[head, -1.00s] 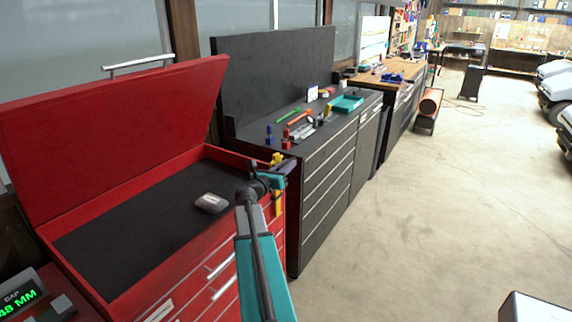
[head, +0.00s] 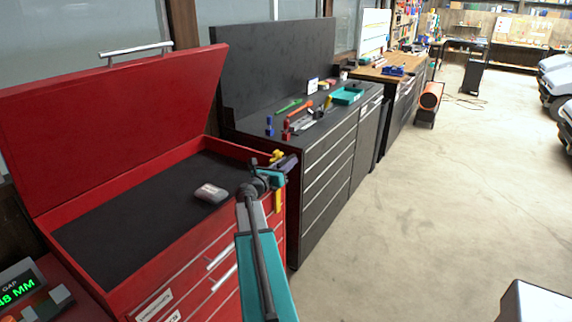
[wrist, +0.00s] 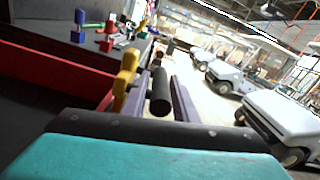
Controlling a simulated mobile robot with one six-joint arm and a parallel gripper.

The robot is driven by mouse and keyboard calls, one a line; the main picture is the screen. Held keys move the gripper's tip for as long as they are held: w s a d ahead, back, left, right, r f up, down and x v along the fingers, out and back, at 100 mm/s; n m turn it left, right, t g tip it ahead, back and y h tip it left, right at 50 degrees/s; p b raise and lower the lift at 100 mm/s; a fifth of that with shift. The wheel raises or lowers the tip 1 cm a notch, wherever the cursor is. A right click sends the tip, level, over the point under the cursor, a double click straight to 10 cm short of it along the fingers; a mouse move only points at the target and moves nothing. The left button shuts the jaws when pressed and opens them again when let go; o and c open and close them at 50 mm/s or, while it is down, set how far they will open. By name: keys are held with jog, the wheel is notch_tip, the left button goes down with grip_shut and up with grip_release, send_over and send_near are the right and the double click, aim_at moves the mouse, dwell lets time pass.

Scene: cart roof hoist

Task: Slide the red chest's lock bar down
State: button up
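The red chest (head: 150,292) stands at left with its lid (head: 120,125) raised. A yellow bar shows at its right front corner, with its upper end (head: 277,156) above the rim and a lower part (head: 278,199) on the front. The yellow piece (wrist: 125,80) also shows in the wrist view, left of my fingers. My gripper (head: 290,163) is at this corner, with purple fingers apart. In the wrist view a black cylinder, perhaps the bar's handle (wrist: 160,93), stands between the fingers of my gripper (wrist: 163,97). Contact cannot be told. My arm hides part of the chest front.
A small grey and red object (head: 210,193) lies on the chest's dark top. A black cabinet (head: 330,165) with tools stands just beyond the corner. A display (head: 20,288) shows green "48 MM" at lower left. The floor (head: 410,210) to the right is clear.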

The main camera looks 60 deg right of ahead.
jog(key=shift+a, duration=0.1)
jog(key=a+b, duration=0.3)
jog(key=a, duration=1)
jog(key=shift+a, duration=0.35)
jog(key=shift+o, duration=0.3)
